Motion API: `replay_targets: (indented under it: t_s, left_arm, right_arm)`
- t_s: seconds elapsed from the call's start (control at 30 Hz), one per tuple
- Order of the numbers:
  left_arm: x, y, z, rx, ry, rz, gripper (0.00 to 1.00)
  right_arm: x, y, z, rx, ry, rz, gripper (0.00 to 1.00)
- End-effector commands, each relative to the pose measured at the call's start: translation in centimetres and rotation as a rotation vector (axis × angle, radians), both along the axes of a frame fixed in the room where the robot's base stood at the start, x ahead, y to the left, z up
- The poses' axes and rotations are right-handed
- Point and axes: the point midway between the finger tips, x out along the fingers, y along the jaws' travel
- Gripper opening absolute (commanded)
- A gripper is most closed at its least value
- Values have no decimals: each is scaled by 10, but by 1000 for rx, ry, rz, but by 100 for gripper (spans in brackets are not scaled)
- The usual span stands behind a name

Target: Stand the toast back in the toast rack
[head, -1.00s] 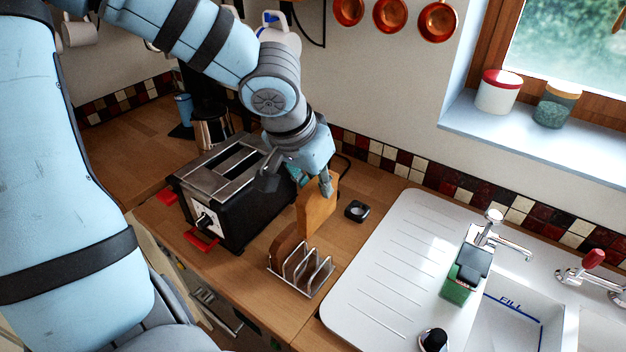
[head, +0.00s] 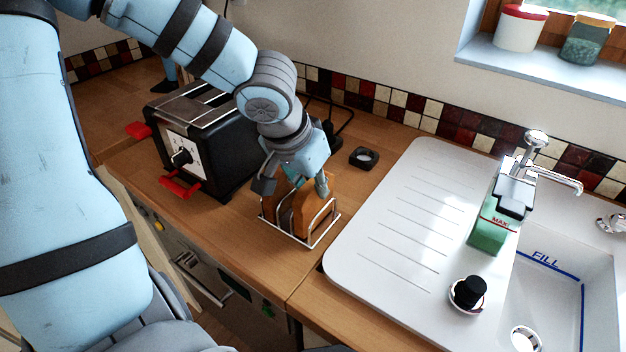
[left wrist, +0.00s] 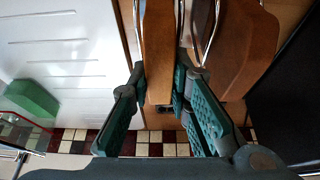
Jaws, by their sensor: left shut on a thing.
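My left gripper (head: 294,184) is over the metal toast rack (head: 322,238), shut on a brown slice of toast (head: 310,207). The slice stands upright, its lower part down among the rack's wires; I cannot tell whether it touches the rack's base. A second, darker slice (head: 279,207) stands in the rack to its left. In the left wrist view the held toast (left wrist: 158,45) is between the green-padded fingers (left wrist: 160,88), with rack wires (left wrist: 214,30) between it and the other slice (left wrist: 238,45). My right gripper is not in view.
A black toaster (head: 215,148) with red levers stands left of the rack. The white drainer (head: 400,230) on the right is mostly bare, with a green container (head: 488,232) and a black-knobbed item (head: 468,292) beside the sink.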

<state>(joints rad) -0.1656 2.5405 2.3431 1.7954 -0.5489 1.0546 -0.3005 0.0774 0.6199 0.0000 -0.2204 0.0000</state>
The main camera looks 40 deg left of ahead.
Motion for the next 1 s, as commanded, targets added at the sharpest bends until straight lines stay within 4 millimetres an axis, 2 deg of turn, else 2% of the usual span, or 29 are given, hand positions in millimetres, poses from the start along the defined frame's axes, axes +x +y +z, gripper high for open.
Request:
replay_targets:
  t_s: [0.07, 0.1, 0.2, 0.47, 0.57, 0.67, 0.9, 1.0]
  left_arm:
    - [0, 0, -4, 0, 0, 0, 0]
    - [0, 0, -3, 0, 1, 0, 22]
    - [0, 0, -3, 0, 0, 0, 38]
    - [0, 0, -2, 0, 0, 0, 38]
    - [0, 0, 4, 0, 0, 1, 38]
    - [-5, 0, 18, -1, -2, 2, 38]
    - [-29, -3, 81, -1, -5, 1, 38]
    - [-38, -4, 101, -1, -3, 1, 38]
  right_arm:
    - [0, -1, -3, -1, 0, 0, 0]
    - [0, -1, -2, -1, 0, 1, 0]
    - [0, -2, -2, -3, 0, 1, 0]
    - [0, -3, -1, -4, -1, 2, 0]
    - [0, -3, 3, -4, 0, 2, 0]
    - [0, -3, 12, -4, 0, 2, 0]
    - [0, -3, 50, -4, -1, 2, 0]
    - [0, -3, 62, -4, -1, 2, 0]
